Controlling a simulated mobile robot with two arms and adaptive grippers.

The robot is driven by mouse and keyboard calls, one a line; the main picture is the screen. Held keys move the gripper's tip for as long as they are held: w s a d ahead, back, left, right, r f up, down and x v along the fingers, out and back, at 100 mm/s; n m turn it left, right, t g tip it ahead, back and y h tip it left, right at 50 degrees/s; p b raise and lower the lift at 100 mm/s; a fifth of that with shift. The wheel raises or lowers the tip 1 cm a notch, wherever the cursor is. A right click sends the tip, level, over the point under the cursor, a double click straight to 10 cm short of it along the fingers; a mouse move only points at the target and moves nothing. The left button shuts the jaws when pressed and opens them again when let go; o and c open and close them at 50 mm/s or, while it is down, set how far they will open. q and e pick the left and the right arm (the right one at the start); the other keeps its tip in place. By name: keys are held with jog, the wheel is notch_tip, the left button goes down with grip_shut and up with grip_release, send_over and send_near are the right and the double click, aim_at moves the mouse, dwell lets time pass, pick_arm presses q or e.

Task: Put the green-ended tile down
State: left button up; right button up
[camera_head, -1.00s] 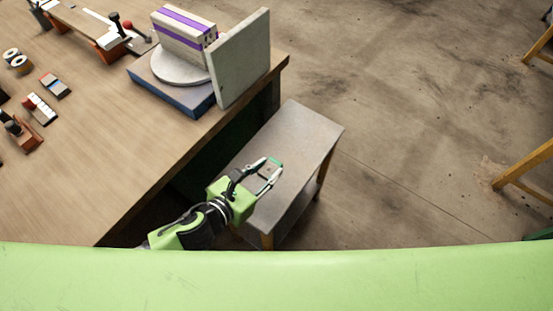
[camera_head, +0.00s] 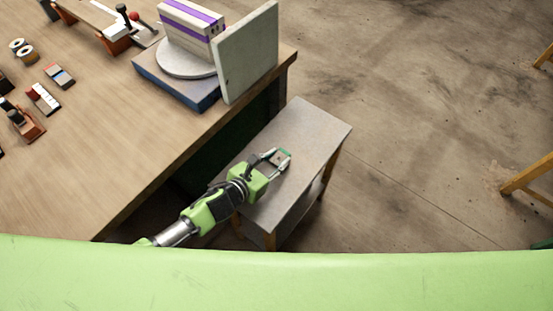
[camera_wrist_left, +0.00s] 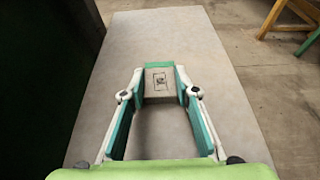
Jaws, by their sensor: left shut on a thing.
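The green-ended tile (camera_wrist_left: 158,85) is a small pale block with a dark square mark on its face and a green far edge. It sits between the fingertips of my left gripper (camera_wrist_left: 160,95), which is shut on it. In the head view, the gripper (camera_head: 277,161) and the tile (camera_head: 282,157) are over the grey top of a small side table (camera_head: 318,125). I cannot tell whether the tile touches the tabletop. My right gripper is not in view.
The wooden workbench (camera_head: 90,150) stands left of the side table, with an upright grey slab (camera_head: 247,52) and a purple-striped block (camera_head: 190,30) near its corner. The side table's top is clear around the gripper. Wooden legs (camera_head: 525,177) stand far right.

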pick_arm(q)
jog(key=shift+f, duration=0.15)
jog(key=o, duration=1.1)
